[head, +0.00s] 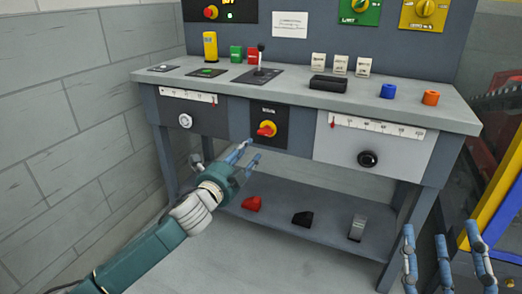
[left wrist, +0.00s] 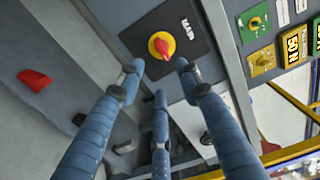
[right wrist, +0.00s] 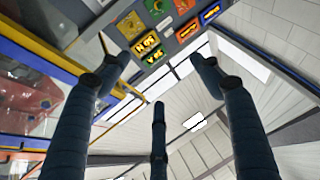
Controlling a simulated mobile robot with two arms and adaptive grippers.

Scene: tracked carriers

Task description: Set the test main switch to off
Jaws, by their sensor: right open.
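The main switch (head: 266,129) is a red handle on a yellow round base, on a black plate in the middle of the bench front. In the left wrist view the switch (left wrist: 162,46) lies just beyond my fingertips, beside white lettering that seems to read MAIN. The red handle looks tilted there; its marked setting is too small to read. My left gripper (head: 245,156) is just below and left of the switch, its fingers spread, empty and apart from it. My right gripper (head: 441,238) is open and empty at the lower right, far from the switch.
Another red-and-yellow switch (head: 211,12) is on the upper panel. Slider scales with a white knob (head: 185,120) and a black knob (head: 368,158) flank the main switch. A joystick (head: 261,58) and several blocks stand on the bench top (head: 420,107). A lower shelf (head: 330,230) holds loose pieces.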

